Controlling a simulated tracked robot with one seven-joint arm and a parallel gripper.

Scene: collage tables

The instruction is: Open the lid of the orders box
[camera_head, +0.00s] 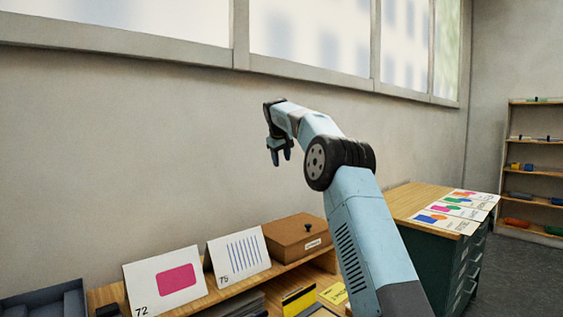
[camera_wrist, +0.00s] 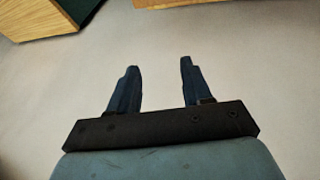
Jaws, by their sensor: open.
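A brown wooden box (camera_head: 292,241) with a dark knob on its flat lid and a small white label on its front sits on a wooden shelf (camera_head: 226,292). Its lid looks shut. The label's text is too small to read, so I cannot tell for sure that it is the orders box. My gripper (camera_head: 280,160) is raised in the air above the box, a little to its left in the head view, pointing down. In the wrist view my gripper (camera_wrist: 158,85) shows two dark fingers apart, with nothing between them.
White cards marked 72 (camera_head: 165,282) and 75 (camera_head: 238,255) stand left of the box. A blue-grey tray (camera_head: 42,303) is at bottom left. A drawer cabinet (camera_head: 455,270) with picture cards is at right, before a wall shelf (camera_head: 535,160).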

